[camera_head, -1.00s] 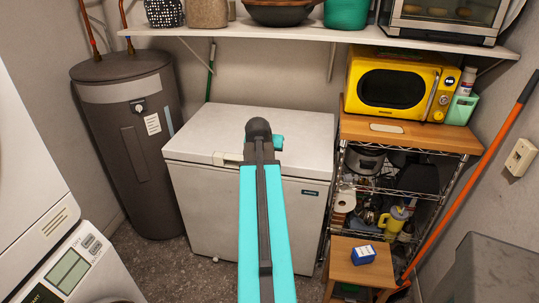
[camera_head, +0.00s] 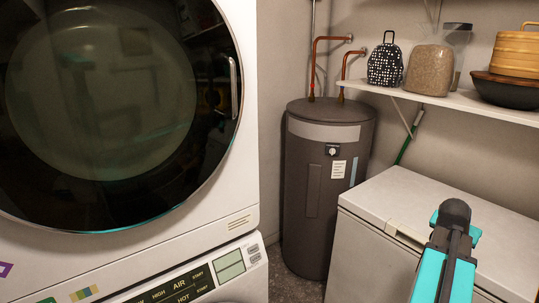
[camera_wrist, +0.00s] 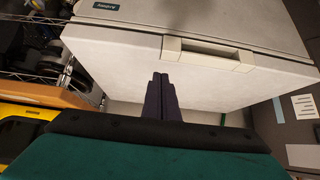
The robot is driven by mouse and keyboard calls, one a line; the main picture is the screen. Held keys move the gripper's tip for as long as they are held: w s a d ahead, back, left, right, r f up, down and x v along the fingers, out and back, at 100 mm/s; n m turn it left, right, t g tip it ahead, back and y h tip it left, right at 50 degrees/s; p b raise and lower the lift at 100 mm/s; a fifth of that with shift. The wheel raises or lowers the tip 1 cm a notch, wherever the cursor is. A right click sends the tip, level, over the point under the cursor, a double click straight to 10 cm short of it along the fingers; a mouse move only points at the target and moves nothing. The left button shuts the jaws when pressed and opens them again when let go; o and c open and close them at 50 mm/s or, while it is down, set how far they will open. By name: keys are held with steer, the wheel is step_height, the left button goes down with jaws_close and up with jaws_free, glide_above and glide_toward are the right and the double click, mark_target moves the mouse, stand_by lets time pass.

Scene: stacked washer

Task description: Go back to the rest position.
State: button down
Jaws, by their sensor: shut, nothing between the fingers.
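My gripper (camera_wrist: 162,97) shows in the wrist view as two dark fingers close together, shut and empty. They appear in front of the white chest freezer (camera_wrist: 120,62), near its handle (camera_wrist: 208,54); I cannot tell the exact gap. In the head view, my teal and black arm reaches in from the lower right, in front of the freezer (camera_head: 385,258); the fingers are not visible there. The stacked washer and dryer (camera_head: 246,190) fills the left of the head view, with its round dark glass door (camera_head: 105,105) seen shut.
A dark grey water heater (camera_head: 305,215) stands between the machines and the freezer. The wrist view shows a wire rack (camera_wrist: 40,72) and the yellow microwave (camera_wrist: 22,114) at left.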

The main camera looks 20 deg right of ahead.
steer(key=w+a+f+n+y, duration=0.3)
steer(key=w+a+f+n, duration=0.1)
steer(key=w+a+f, duration=1)
steer(key=w+a+f+n+g+y, duration=0.1)
steer(key=a+f+n+y, duration=0.15)
steer(key=a+f, duration=1.6)
steer(key=s+a+f+n+g+y, duration=0.1)
steer(key=s+a+f, duration=0.25)
steer(key=a, duration=0.35)
steer(key=s+a+f+n+g, duration=0.1)
steer(key=s+a+f+n, duration=0.15)
steer(key=a+f, duration=0.3)
steer(key=s+a+f+n+g+y, duration=0.1)
steer(key=s+a+f, duration=0.3)
steer(key=a, duration=0.3)
steer(key=s+a+f+n+g, duration=0.1)
steer(key=s+a, duration=0.3)
steer(key=s, duration=0.4)
steer(key=s+a+f+n+g, duration=0.2)
steer(key=s+a+f+g, duration=0.1)
steer(key=s, duration=0.6)
steer(key=shift+a+f+n, duration=0.3)
steer(key=shift+a+f, duration=0.4)
steer(key=shift+a, duration=0.3)
